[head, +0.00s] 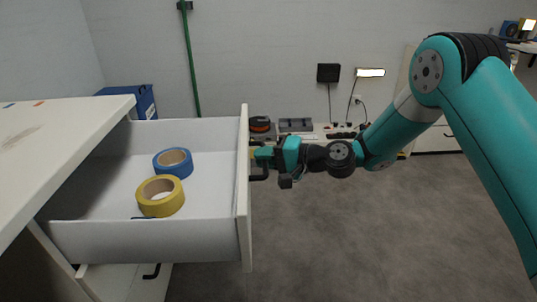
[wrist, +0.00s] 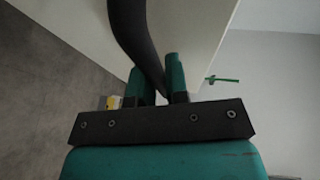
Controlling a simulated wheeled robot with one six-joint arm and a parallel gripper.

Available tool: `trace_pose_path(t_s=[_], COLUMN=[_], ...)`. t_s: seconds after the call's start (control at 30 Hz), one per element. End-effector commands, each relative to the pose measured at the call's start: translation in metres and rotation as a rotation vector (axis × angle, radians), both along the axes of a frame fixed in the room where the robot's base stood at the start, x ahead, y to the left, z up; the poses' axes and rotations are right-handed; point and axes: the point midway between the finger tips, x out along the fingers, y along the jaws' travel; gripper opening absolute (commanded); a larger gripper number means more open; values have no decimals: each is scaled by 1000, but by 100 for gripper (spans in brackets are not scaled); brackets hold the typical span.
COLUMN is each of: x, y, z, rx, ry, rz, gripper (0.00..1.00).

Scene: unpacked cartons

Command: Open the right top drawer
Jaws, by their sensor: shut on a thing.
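The white top drawer (head: 140,240) is pulled well out of the white cabinet (head: 60,135) at the left of the head view. Its front panel (head: 245,190) faces right, and a dark curved handle (wrist: 138,35) is fixed to it. My gripper (head: 258,158) is at the outer face of the panel. In the wrist view, my gripper's two green fingers (wrist: 159,82) are shut on the handle. A blue tape roll (head: 173,162) and a yellow tape roll (head: 160,196) lie inside the drawer.
Another drawer front with a dark handle (head: 151,271) shows below the open drawer. A blue box (head: 145,99) stands behind the cabinet. A low white surface with tools (head: 295,127) is by the back wall. The grey floor (head: 350,240) to the right is clear.

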Motion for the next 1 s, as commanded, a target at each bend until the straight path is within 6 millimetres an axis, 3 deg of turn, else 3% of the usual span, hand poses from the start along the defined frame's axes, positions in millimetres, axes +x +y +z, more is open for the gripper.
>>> trace_pose_path(t_s=[0.47, 0.5, 0.57, 1.0], x=[-2, -2, -2, -2], y=[4, 4, 4, 1], z=[0, 0, 0, 0], rx=[0, 0, 0, 1], ry=[1, 1, 1, 0], rz=[11, 11, 11, 8], gripper=[0, 24, 38, 39])
